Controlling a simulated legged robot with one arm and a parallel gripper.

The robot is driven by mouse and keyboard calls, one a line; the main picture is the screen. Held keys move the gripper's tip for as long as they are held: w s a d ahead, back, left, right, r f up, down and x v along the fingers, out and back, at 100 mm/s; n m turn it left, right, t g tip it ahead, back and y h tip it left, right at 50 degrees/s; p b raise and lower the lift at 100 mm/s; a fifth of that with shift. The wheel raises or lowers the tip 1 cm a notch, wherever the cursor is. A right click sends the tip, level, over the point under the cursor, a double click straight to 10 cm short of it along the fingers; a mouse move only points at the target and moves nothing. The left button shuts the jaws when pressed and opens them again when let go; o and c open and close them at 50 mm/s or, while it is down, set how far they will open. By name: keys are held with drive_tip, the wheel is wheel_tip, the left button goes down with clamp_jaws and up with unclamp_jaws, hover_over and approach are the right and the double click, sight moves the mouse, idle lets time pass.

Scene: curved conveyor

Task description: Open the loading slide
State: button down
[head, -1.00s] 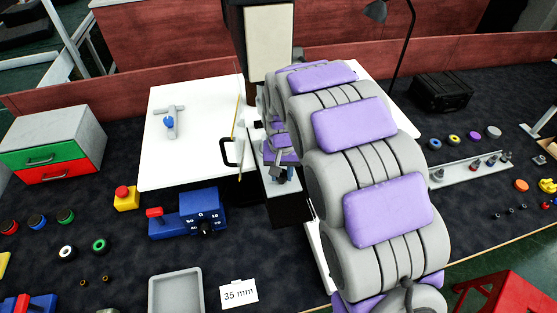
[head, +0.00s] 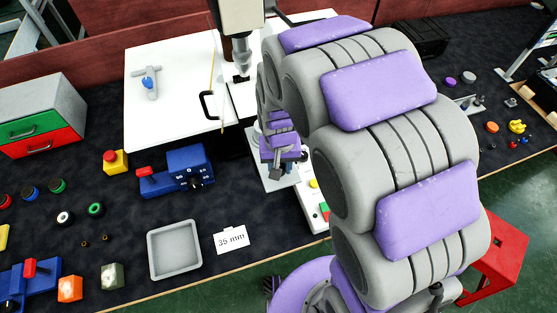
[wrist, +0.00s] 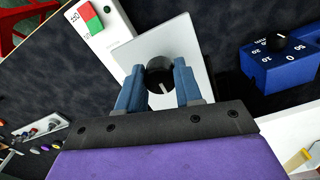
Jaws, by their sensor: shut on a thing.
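The light grey plate (wrist: 182,38) with a black round knob (wrist: 160,72) on it lies under my gripper in the wrist view; it looks like the loading slide. My gripper (wrist: 158,82) has its two blue fingers on either side of the knob and is shut on it. In the head view my gripper (head: 283,168) is over the plate (head: 268,184), beside the white machine housing (head: 160,120); my arm hides much of the area behind it. The knob is hidden there.
A blue box with a dial (head: 188,172) is left of the plate. A white box with red and green buttons (wrist: 92,16) lies close to the plate. A grey tray (head: 175,250) and a "35 mm" card (head: 231,239) lie in front.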

drive_tip(key=c, duration=0.8)
unclamp_jaws()
drive_tip(key=shift+a, duration=0.1)
drive_tip(key=shift+o, duration=0.2)
drive_tip(key=shift+w+r, duration=0.1)
drive_tip(key=shift+r, duration=0.05)
wheel_tip(320, 180, up, 17)
drive_tip(key=p, duration=0.2)
drive_tip(key=shift+p, duration=0.4)
drive_tip(key=s+d+f+g, duration=0.1)
drive_tip(key=s+d, duration=0.4)
drive_tip(key=s, duration=0.6)
drive_tip(key=s+d+f, duration=0.1)
drive_tip(key=s+d, duration=0.5)
drive_tip(key=s, duration=0.6)
drive_tip(key=shift+d+g, duration=0.25)
drive_tip(key=shift+g, duration=0.15)
